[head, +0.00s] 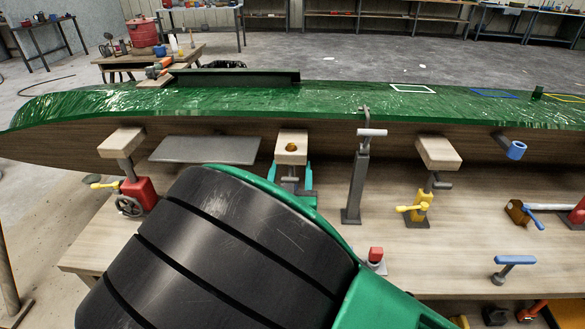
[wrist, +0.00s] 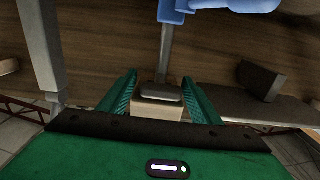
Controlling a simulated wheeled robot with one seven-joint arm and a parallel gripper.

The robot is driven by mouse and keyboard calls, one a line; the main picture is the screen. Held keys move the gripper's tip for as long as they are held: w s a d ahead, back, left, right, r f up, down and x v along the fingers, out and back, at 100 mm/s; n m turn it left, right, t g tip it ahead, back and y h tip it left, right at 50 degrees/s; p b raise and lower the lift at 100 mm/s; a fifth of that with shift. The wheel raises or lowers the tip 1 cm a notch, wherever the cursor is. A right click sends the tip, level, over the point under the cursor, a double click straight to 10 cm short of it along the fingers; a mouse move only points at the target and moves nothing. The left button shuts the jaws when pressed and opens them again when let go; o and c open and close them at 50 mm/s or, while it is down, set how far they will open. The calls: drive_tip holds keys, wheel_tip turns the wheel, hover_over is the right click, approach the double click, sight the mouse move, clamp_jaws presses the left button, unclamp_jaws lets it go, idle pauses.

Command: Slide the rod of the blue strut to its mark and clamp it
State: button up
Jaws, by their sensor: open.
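The blue strut stands at the bench's middle, its lower part hidden behind my arm in the head view. Its pale wooden pad (head: 291,147) shows there, with a gold-rimmed hole. In the wrist view its blue body (wrist: 215,5) is cut by the top edge. The grey rod (wrist: 165,50) runs from there to a dark grey block (wrist: 160,92) and the pad (wrist: 158,110). My gripper (head: 289,178) is open just below the pad. In the wrist view its green fingers (wrist: 160,98) lie on either side of the block, with visible gaps. I cannot see the mark.
The green hull (head: 340,97) spans the back of the bench. A red strut (head: 139,193) stands left, a grey post (head: 355,188) close on the right, and a yellow strut (head: 422,207) farther right. A blue-topped T-piece (head: 515,260) stands front right.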

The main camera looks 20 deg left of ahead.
drive_tip(key=v, duration=0.9)
drive_tip(key=shift+s+d, duration=0.15)
drive_tip(key=shift+s, duration=0.2)
drive_tip(key=shift+s, duration=0.1)
